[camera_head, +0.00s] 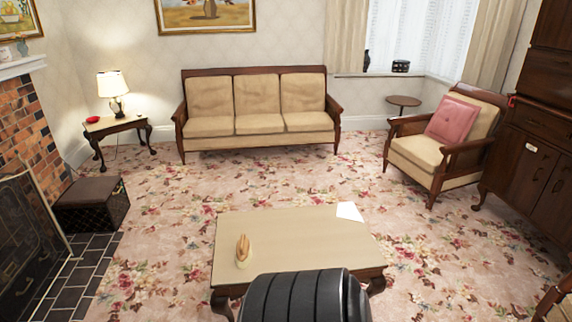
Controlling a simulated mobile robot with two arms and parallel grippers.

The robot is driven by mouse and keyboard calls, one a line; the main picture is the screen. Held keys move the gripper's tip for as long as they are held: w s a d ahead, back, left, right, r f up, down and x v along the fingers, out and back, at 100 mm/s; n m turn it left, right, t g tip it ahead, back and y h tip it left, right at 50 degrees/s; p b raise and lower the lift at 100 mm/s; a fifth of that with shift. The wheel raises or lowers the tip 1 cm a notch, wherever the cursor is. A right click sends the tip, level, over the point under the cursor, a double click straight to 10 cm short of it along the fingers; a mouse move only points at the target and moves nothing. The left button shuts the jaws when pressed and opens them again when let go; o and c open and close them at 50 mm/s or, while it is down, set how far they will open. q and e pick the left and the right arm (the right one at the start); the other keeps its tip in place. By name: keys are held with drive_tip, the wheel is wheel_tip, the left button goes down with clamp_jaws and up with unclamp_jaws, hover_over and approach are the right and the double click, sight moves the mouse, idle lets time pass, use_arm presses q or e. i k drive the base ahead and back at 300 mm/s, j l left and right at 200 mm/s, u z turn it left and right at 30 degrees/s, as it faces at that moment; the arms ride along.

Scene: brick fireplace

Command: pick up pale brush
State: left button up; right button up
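A small tan and whitish object (242,249) that looks like the pale brush rests near the left front part of the coffee table (290,225). It is small in view, so its exact shape is hard to tell. Nothing touches it. Neither of my grippers shows in the head view. A black ribbed part of my own body covers the front edge of the table at the bottom middle.
A white sheet (349,212) lies at the table's back right. A sofa (257,124) stands behind, an armchair (412,151) at right, dark cabinets (541,140) beyond it. A dark box stool (92,206) stands by the fireplace at left. Floral carpet around the table is clear.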

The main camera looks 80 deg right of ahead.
sight(244, 249)
drive_tip(key=z, duration=2.2)
